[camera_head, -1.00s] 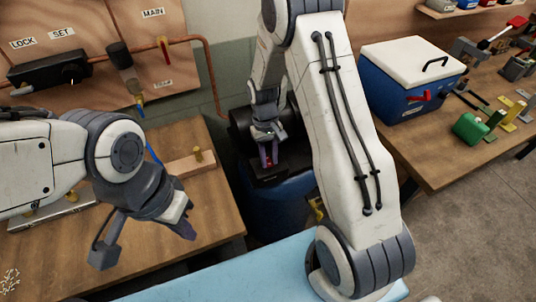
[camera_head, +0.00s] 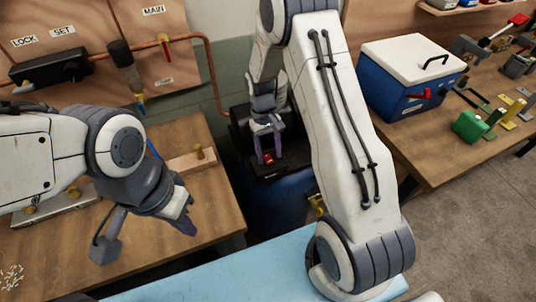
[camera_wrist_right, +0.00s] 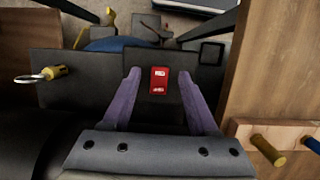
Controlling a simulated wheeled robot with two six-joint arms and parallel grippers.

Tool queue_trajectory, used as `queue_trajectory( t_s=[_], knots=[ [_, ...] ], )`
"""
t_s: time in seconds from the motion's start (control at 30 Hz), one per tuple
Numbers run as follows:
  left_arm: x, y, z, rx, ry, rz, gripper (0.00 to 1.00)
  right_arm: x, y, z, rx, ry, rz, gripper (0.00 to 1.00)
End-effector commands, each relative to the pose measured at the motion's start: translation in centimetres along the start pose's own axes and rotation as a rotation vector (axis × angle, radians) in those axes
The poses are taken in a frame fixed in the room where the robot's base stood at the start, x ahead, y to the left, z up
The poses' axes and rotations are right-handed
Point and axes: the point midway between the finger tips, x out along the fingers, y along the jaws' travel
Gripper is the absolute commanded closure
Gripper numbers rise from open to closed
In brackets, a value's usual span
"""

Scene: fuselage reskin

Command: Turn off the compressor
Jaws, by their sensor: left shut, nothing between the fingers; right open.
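The compressor has a blue tank (camera_head: 278,205) and a black top with a red rocker switch (camera_head: 268,158). In the right wrist view the red switch (camera_wrist_right: 158,80) sits on a black box, with pale marks on its face. My right gripper (camera_head: 269,157) is open over the compressor's top. Its two purple fingers (camera_wrist_right: 159,75) appear on either side of the switch in the wrist view, with gaps between them and it. I cannot tell whether the fingertips touch the box. My left gripper (camera_head: 187,224) is shut and empty above the left workbench.
A yellow-handled ring (camera_wrist_right: 55,73) stands out left of the switch. The left workbench (camera_head: 190,260) borders the compressor. A blue cooler (camera_head: 405,85) stands on the right bench. A panel with a copper pipe (camera_head: 212,65) and a MAIN valve (camera_head: 165,47) is behind.

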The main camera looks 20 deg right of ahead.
Motion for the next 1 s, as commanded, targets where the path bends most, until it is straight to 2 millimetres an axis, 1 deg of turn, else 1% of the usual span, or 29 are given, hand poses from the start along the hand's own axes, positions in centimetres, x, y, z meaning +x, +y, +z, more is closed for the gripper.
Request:
queue_trajectory(
  t_s=[0.3, 0.4, 0.5, 0.67, 1.0],
  knots=[
    [1.4, -0.1, 0.1, 0.001, 0.000, 0.000, 1.00, -6.0, 0.0, -0.2, -0.001, 0.007, 0.000, 0.40],
    [1.6, -0.1, 0.1, 0.001, 0.000, 0.000, 1.00, -7.7, 0.0, -0.1, -0.001, 0.006, 0.000, 0.40],
    [1.8, -0.1, 0.1, 0.001, 0.000, 0.000, 1.00, -8.8, 0.0, -0.1, -0.001, 0.004, 0.000, 0.40],
    [1.8, -0.1, 0.1, 0.001, 0.000, 0.000, 1.00, -9.7, 0.0, 0.0, -0.001, 0.002, 0.000, 0.40],
    [1.8, -0.1, 0.1, 0.001, 0.000, 0.000, 1.00, -9.7, 0.0, 0.0, -0.001, 0.001, 0.000, 0.40]
  ],
)
